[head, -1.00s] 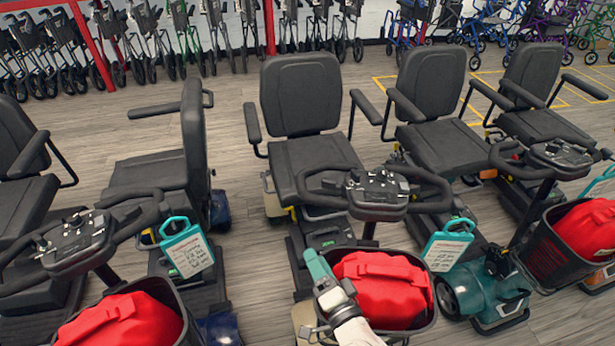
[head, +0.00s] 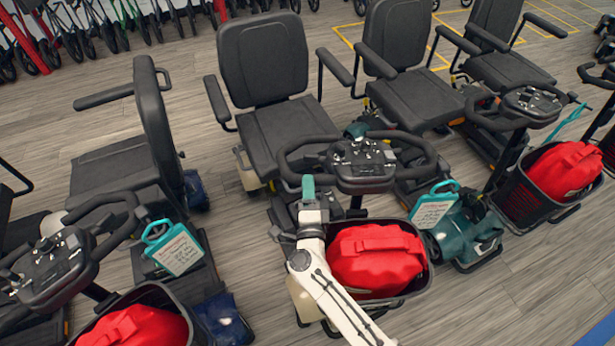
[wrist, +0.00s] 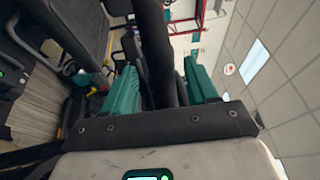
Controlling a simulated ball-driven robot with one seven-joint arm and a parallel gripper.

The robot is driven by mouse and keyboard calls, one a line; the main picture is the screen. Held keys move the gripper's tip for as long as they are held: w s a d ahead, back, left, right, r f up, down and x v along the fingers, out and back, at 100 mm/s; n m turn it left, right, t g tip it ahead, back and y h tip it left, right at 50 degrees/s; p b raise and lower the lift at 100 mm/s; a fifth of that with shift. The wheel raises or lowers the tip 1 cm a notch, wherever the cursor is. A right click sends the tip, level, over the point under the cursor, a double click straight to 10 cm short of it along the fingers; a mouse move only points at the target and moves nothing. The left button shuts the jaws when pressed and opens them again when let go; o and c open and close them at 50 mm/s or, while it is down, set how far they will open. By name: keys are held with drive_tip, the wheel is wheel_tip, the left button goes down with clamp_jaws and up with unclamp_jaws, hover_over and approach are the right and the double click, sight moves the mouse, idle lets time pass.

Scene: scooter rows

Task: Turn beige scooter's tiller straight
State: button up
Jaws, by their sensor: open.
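The beige scooter stands in the middle of the head view, with cream body panels (head: 303,298) partly hidden by my arm. Its tiller has a black loop handlebar (head: 425,150) and a grey control console (head: 362,158). A basket with a red bag (head: 377,260) hangs in front. My gripper (head: 308,187) is at the left side of the handlebar loop, its teal fingers pointing up. In the wrist view, a dark bar (wrist: 155,45) passes between the two teal fingers of my gripper (wrist: 160,85). The fingers are open, with a visible gap on the right; contact on the left is unclear.
A teal scooter (head: 465,240) is close at right, with a teal tag (head: 435,205) beside the basket. A blue scooter (head: 222,318) with another tag (head: 173,247) is at left. Black seats (head: 265,60) stand behind. Open wood floor shows at lower right.

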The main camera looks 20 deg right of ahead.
drive_tip(key=shift+x, duration=2.05)
clamp_jaws()
drive_tip(key=shift+s, duration=0.1)
